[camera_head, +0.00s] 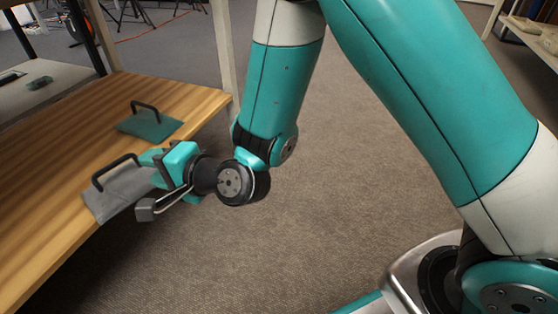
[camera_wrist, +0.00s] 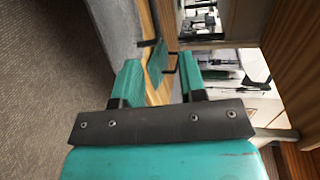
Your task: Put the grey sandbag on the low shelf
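The grey sandbag (camera_head: 122,192), a flat pad with a black loop handle, lies near the front edge of the wooden table (camera_head: 50,215). My gripper (camera_head: 150,160) is low over the table at the sandbag's right side. In the wrist view my gripper (camera_wrist: 158,75) has its two teal fingers apart, with nothing held between them. The grey sandbag (camera_wrist: 115,20) fills part of the upper left there, close to the left finger. Its handle shows only partly in that view. I cannot tell which surface is the low shelf.
A teal sandbag (camera_head: 152,125) with a black handle lies farther back on the table. A pale surface (camera_head: 55,75) with small items stands behind at left. A wooden shelf unit (camera_head: 535,35) is at the far upper right. The carpet between is clear.

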